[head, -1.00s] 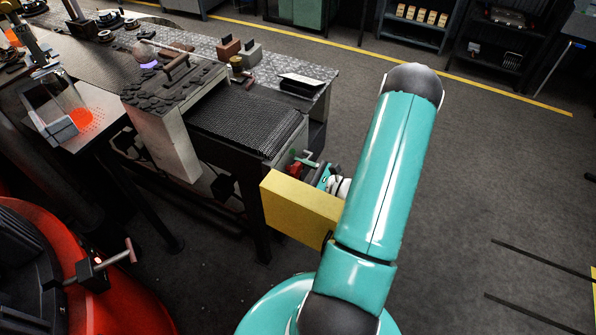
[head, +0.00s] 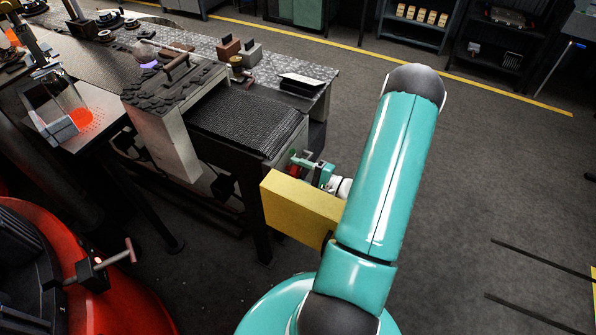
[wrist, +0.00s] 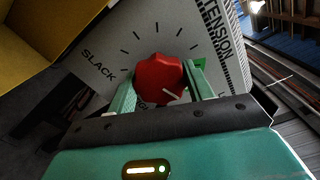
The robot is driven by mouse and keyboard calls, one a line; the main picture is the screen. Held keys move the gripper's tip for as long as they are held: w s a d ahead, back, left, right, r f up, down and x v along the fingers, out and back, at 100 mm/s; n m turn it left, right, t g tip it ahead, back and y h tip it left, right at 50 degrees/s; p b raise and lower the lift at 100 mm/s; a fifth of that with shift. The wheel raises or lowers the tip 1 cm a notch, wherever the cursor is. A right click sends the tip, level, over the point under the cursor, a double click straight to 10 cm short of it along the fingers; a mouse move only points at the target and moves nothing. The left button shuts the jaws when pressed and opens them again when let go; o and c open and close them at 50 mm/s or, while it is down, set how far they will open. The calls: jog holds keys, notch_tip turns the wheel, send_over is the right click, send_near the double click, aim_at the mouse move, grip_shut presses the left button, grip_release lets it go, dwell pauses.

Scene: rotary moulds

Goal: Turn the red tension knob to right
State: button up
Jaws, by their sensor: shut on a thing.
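The red tension knob (wrist: 158,78) shows in the wrist view on a grey panel (wrist: 105,62) with tick marks and the words "SLACK" and "TENSION". A pale pointer line on the knob points to the lower right in that view. My gripper (wrist: 160,88) has its two teal fingers on either side of the knob and is shut on it. In the head view my gripper (head: 312,170) is at the end of the conveyor table, partly hidden behind a yellow block. Only a bit of red from the knob (head: 293,170) shows there.
A yellow block (head: 298,208) sits beside my arm. A black mesh conveyor (head: 245,118) runs up to the panel. A red rounded machine (head: 115,300) with a T-handle stands at the lower left. Open floor (head: 500,190) lies to the right.

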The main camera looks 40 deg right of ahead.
jog(key=n, duration=0.4)
dwell(0.5)
jog(key=o, duration=1)
jog(key=shift+c, duration=0.2)
jog(key=v, duration=0.7)
jog(key=shift+s, duration=0.25)
